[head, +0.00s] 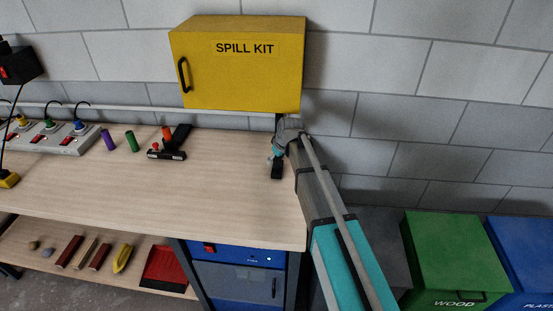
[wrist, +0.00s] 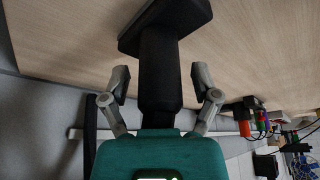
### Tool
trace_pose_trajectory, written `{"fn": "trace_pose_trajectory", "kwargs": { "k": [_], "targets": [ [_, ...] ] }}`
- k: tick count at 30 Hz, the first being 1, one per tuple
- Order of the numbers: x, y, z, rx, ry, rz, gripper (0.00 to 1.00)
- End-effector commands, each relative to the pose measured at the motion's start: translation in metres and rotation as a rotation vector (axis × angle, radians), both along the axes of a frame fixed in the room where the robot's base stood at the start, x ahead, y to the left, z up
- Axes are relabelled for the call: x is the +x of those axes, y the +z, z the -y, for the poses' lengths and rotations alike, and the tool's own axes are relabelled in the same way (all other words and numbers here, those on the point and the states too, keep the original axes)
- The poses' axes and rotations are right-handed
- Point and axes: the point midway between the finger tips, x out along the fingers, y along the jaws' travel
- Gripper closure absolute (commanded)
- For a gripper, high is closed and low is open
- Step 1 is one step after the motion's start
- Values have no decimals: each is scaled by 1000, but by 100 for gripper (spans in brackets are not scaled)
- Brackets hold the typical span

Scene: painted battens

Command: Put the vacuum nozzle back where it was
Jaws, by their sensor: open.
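The vacuum nozzle appears to be the black T-shaped piece (wrist: 160,65) in the wrist view, with a wide foot at the bench top and a neck running back toward my palm. My gripper (wrist: 160,93) has its fingers apart, one on each side of the neck, with gaps visible on both sides. In the head view my gripper (head: 277,160) is at the right end of the bench (head: 225,190), below the yellow cabinet. A dark part beside it (head: 277,172) seems to be the foot; my arm hides much there. Whether the foot touches the bench is unclear.
The yellow spill kit cabinet (head: 240,75) overhangs the bench's back. A black tool (head: 180,137) and coloured cylinders (head: 107,140) lie left, near a power strip (head: 55,135). Green (head: 445,250) and blue (head: 525,250) bins stand right. The bench's middle front is clear.

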Motion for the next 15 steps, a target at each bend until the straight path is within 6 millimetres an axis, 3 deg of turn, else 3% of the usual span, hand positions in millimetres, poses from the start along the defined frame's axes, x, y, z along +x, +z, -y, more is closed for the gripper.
{"fn": "trace_pose_trajectory", "kwargs": {
  "k": [15],
  "targets": [
    [-1,7,1,0,0,0,20]
  ]
}}
